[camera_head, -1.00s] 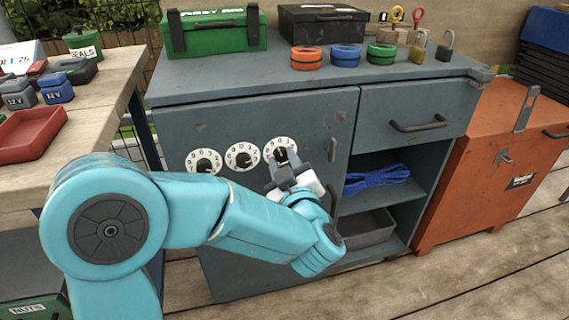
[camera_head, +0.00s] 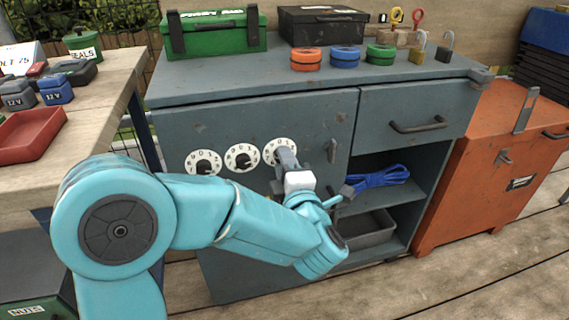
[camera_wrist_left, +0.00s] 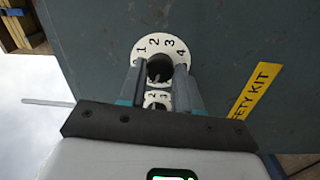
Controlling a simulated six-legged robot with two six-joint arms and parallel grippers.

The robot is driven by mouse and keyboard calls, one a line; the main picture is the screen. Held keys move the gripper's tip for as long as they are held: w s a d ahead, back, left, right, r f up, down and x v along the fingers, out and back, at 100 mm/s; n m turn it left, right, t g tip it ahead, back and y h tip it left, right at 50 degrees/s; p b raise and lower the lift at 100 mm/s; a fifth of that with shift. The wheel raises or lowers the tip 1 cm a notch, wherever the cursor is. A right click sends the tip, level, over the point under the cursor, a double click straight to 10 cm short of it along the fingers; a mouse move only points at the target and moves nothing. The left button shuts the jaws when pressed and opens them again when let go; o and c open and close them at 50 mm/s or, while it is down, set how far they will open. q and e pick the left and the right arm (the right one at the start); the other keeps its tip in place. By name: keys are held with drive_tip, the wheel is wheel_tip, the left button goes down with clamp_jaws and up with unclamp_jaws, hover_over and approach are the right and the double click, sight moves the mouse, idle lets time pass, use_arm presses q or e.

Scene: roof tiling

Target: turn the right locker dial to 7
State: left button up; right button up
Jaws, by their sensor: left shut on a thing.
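The right locker dial (camera_head: 271,149) is a white disc with black numerals on the grey cabinet door, the rightmost of three in a row. My left gripper (camera_head: 285,158) is at its face and hides its knob. In the left wrist view, the fingers (camera_wrist_left: 161,76) are shut on the dark knob (camera_wrist_left: 159,66), one on each side. The numerals 1, 2, 3 and 4 show around the upper rim of the dial (camera_wrist_left: 152,45) there; the rest of the rim is hidden. I cannot read where the knob points. My right gripper is not in view.
The middle dial (camera_head: 241,157) and left dial (camera_head: 203,162) sit beside it. A door handle (camera_head: 332,150) stands out just to the right. An open shelf with blue rope (camera_head: 380,177) lies further right. A yellow label (camera_wrist_left: 255,90) shows in the wrist view.

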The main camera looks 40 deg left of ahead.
use_arm(q)
drive_tip(key=n, duration=0.6)
drive_tip(key=shift+n, duration=0.3)
idle(0.5)
drive_tip(key=o, duration=1)
drive_tip(key=shift+o, duration=0.2)
drive_tip(key=v, duration=1.6)
drive_tip(key=shift+d, duration=0.2)
drive_tip(key=shift+f, duration=0.1)
